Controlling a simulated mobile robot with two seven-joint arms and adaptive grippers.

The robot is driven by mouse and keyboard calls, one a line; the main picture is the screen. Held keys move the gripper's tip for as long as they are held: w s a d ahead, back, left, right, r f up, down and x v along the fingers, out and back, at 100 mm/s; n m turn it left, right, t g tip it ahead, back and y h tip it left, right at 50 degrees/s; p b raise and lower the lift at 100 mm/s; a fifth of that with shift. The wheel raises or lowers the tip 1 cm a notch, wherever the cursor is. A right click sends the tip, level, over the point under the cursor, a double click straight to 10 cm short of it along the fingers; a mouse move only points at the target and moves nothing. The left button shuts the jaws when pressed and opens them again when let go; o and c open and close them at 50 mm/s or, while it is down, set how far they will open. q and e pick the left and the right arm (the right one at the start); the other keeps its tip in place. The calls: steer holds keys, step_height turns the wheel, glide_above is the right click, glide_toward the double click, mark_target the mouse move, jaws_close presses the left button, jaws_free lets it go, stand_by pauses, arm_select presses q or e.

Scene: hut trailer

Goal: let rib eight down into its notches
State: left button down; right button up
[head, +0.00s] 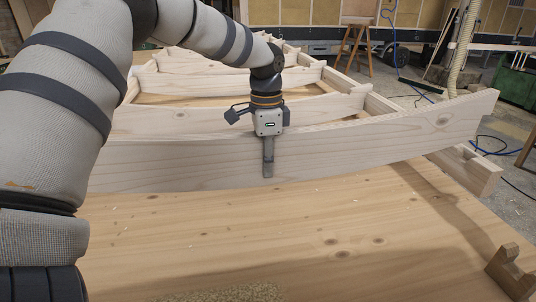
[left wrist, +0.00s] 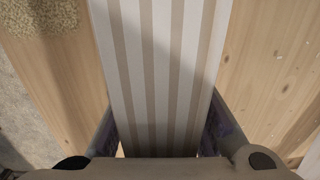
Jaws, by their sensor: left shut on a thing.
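Rib eight appears as a long pale curved plank (head: 370,150) across the head view. My left gripper (head: 268,165) is shut on it near mid-length, pointing down, with one finger against the near face. In the left wrist view the rib's striped top edge (left wrist: 160,70) runs between the two fingers. The rib's right end rises and stretches over the right side rail (head: 480,178), which has a cut notch near its near end. The rib casts a shadow on the bench. Its left end is hidden behind my arm. I cannot tell the exact gap to the notches. My right gripper is out of view.
Several similar ribs (head: 235,122) stand across the frame behind. The wooden bench top (head: 250,225) in front is mostly bare, with scattered chips and a sawdust pile (head: 225,293). A notched wooden block (head: 512,272) stands at the lower right. A pale hose (head: 462,50) hangs behind the rib's right end.

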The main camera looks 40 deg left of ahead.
arm_select(q)
steer(key=shift+f+b, duration=0.5)
steer(key=shift+f, duration=1.65)
steer(key=shift+w+f+b, duration=0.1)
steer(key=shift+f+b, duration=0.75)
steer(key=shift+f, duration=1.7)
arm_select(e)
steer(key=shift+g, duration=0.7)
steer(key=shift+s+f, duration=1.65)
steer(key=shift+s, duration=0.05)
arm_select(q)
steer(key=shift+f, duration=0.2)
steer(key=shift+f, duration=0.85)
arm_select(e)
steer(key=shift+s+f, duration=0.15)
arm_select(q)
steer(key=shift+f+b, duration=0.3)
steer(key=shift+f, duration=1.4)
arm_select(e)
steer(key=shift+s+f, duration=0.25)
